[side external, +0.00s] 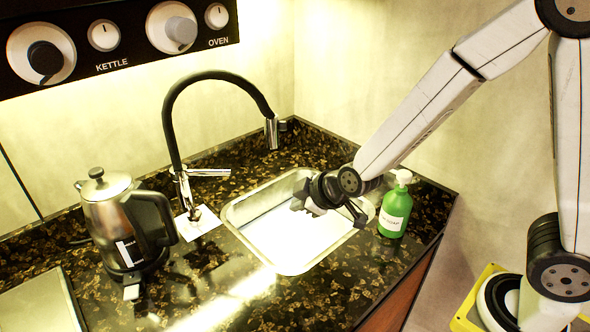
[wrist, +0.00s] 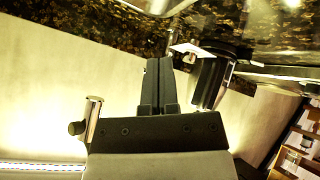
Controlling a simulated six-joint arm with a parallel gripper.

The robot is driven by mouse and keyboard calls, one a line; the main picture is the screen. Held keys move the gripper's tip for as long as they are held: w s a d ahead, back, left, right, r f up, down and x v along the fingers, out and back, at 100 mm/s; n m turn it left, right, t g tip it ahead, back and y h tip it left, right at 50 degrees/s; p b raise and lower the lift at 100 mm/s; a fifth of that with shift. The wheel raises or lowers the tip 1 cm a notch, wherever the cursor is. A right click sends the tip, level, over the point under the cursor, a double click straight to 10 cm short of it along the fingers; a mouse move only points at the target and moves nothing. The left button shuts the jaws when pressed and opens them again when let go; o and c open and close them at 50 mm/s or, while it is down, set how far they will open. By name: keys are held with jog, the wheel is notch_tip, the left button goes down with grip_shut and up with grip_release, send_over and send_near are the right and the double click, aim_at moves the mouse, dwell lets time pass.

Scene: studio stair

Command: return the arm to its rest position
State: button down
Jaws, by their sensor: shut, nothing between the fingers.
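My gripper (side external: 300,204) is over the metal sink (side external: 262,262), at the end of my arm reaching in from the right. In the wrist view my gripper (wrist: 158,68) shows its two dark fingers side by side and shut, with nothing between them. I cannot tell the exact height of the fingertips above the sink bottom.
A black tap (side external: 178,130) arches behind the sink. A steel kettle (side external: 108,222) stands on the dark speckled counter (side external: 225,285) at the left. A green soap bottle (side external: 395,212) stands close to my wrist on the right. A knob panel (side external: 120,45) hangs on the wall.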

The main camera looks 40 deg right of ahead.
jog(key=s+d+f+m+g+h, duration=0.1)
jog(key=s+d+m+g, duration=0.5)
jog(key=s+d, duration=0.3)
jog(key=s+m, duration=0.1)
jog(key=s, duration=0.3)
jog(key=shift+f+m, duration=0.15)
jog(key=shift+m, duration=0.15)
dwell(1.0)
jog(key=c, duration=0.8)
grip_release()
jog(key=shift+o, duration=1.3)
jog(key=shift+w, duration=0.35)
jog(key=w+n+t, duration=0.3)
jog(key=w+t, duration=0.3)
jog(key=w, duration=1.1)
jog(key=w+a+n+t+y, duration=0.3)
jog(key=w+a+n+y, duration=0.5)
jog(key=w+y, duration=0.3)
jog(key=shift+a+r+y, duration=0.25)
jog(key=shift+a+y, duration=0.05)
jog(key=shift+y, duration=0.9)
